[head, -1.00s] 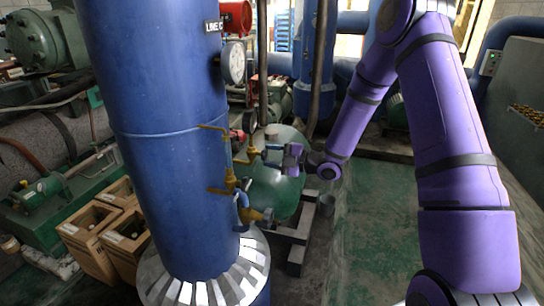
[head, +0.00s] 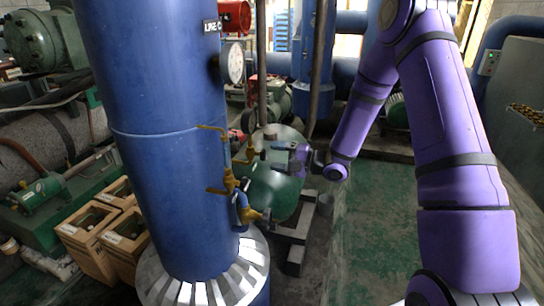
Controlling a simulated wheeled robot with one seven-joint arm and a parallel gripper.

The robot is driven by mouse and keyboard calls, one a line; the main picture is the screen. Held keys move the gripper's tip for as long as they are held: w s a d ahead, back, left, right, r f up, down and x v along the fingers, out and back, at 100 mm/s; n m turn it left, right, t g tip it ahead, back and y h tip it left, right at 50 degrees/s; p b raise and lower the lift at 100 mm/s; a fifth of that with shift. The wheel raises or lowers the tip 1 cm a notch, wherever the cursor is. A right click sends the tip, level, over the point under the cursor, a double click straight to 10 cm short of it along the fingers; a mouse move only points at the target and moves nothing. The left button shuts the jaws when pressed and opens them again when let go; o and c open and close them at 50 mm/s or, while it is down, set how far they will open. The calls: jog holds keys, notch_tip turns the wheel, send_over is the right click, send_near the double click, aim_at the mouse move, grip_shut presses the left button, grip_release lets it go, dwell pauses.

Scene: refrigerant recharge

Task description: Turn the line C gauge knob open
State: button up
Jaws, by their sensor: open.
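A blue vertical column (head: 165,180) stands at the left in the head view with a "LINE C" sign (head: 212,26) near its top. A white-faced round gauge (head: 236,63) sits on its right side below the sign. Brass valve fittings stick out lower down: an upper brass fitting (head: 252,152) and a lower brass valve (head: 229,183). My gripper (head: 270,158) is open, jaws pointing left toward the upper brass fitting, with a small gap between them. Nothing shows between the jaws. Which brass part is the gauge knob, and its turn, I cannot tell.
A blue-handled brass valve (head: 246,212) projects below my gripper. A green rounded tank (head: 275,190) lies behind it. A red cylinder (head: 235,15) sits behind the sign. Open boxes (head: 110,230) stand at the left. Green floor (head: 375,230) is clear at the right.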

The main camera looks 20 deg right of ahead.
jog(key=shift+v, duration=2.5)
jog(key=s+d+r+m+h, duration=0.3)
jog(key=r+m+h, duration=0.45)
jog(key=r, duration=0.25)
jog(key=s+d+r+m+h, duration=0.2)
jog(key=s+r+m+h, duration=0.1)
jog(key=r+m+h, duration=0.5)
jog(key=s+a+r+m+g, duration=0.2)
jog(key=s+m, duration=0.4)
jog(key=s, duration=0.7)
jog(key=s+a+r+m+g, duration=0.2)
jog(key=s+m, duration=0.4)
jog(key=s, duration=0.8)
notch_tip(320, 180, up, 2)
jog(key=shift+r+g+y, duration=0.1)
jog(key=shift+g+y, duration=0.35)
jog(key=shift+g, duration=0.15)
